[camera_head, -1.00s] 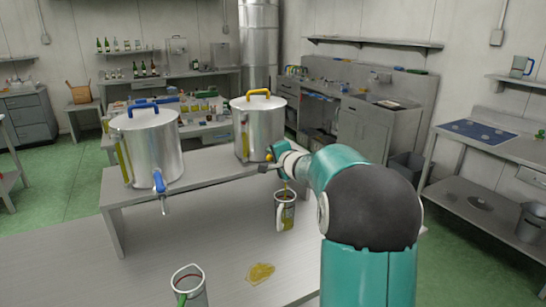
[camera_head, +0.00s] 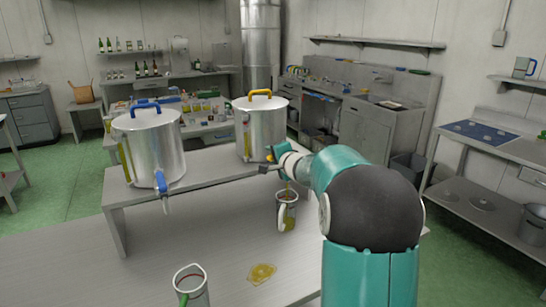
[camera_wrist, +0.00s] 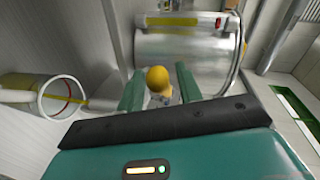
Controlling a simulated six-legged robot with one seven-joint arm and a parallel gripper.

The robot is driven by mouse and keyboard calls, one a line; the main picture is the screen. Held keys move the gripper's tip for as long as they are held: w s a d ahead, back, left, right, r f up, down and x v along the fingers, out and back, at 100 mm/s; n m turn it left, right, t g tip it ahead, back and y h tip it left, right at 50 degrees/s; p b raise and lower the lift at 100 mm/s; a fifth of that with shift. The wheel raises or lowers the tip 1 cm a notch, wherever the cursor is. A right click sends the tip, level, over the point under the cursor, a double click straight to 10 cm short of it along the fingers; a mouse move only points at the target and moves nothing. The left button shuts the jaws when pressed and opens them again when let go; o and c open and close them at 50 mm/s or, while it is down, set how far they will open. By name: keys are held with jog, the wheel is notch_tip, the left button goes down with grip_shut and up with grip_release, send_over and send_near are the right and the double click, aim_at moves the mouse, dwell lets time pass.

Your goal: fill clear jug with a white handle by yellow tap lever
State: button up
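The clear jug with a white handle (camera_head: 282,217) stands upright on the table below the yellow-handled steel drum's tap, with yellow liquid inside. A thin yellow stream runs down into it. In the wrist view the jug (camera_wrist: 45,100) lies at the left, with a red line near its mouth and the stream entering it. The yellow tap lever (camera_wrist: 158,76) shows its round knob between my gripper's (camera_wrist: 160,84) two teal fingers. The fingers stand apart, with narrow gaps beside the knob. In the head view my gripper (camera_head: 271,163) is at the tap, partly hidden by my arm.
A second steel drum (camera_head: 150,150) with a blue tap lever (camera_head: 161,181) stands left on the raised shelf (camera_head: 116,190). A jug with a green handle (camera_head: 190,284) stands at the table's front. A yellow puddle (camera_head: 262,274) lies on the table between the jugs.

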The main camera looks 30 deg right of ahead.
jog(key=v, duration=1.3)
jog(key=shift+s, duration=0.35)
jog(key=shift+r, duration=0.1)
